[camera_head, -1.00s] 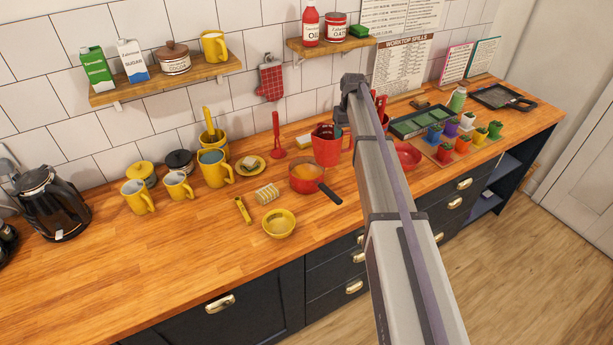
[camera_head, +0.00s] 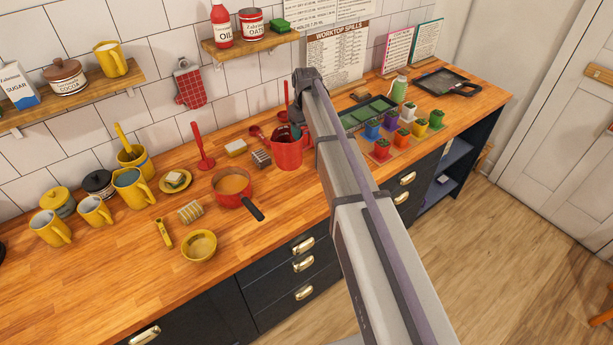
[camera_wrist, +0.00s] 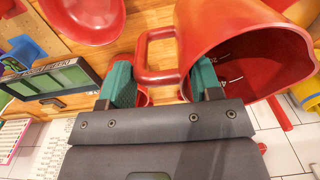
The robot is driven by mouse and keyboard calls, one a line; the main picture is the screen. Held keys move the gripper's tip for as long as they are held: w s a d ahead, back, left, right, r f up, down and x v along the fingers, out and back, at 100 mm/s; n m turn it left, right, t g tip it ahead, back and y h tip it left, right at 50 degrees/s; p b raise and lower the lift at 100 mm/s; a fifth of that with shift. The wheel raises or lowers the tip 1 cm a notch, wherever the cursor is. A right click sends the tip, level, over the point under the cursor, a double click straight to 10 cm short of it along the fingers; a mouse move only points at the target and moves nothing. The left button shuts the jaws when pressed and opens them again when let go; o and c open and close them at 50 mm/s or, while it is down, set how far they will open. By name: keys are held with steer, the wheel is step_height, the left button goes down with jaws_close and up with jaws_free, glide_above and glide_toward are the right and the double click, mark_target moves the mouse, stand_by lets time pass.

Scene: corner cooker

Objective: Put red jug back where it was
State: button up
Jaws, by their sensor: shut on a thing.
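The red jug (camera_head: 287,154) is upright at the back of the worktop, right of the red saucepan (camera_head: 232,200). I cannot tell whether its base touches the wood. In the wrist view the jug (camera_wrist: 225,30) fills the upper right, with pale measuring marks inside. Its handle (camera_wrist: 157,75) lies between the teal fingers of my gripper (camera_wrist: 163,82), which is shut on it. In the head view my gripper (camera_head: 298,130) is partly hidden by my arm at the jug's right side.
Left of the jug are a small dark rack (camera_head: 261,158), a sponge (camera_head: 236,147) and a red upright utensil (camera_head: 204,150). Small potted plants (camera_head: 405,135) and a green-celled tray (camera_head: 368,113) stand to the right. A red bowl (camera_wrist: 90,18) shows in the wrist view.

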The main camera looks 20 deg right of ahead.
steer(key=shift+a, duration=0.2)
steer(key=shift+s+a+f, duration=0.1)
step_height(320, 180, down, 10)
steer(key=b, duration=1)
steer(key=o, duration=0.7)
steer(key=shift+f, duration=0.1)
steer(key=o, duration=0.5)
steer(key=shift+c, duration=0.2)
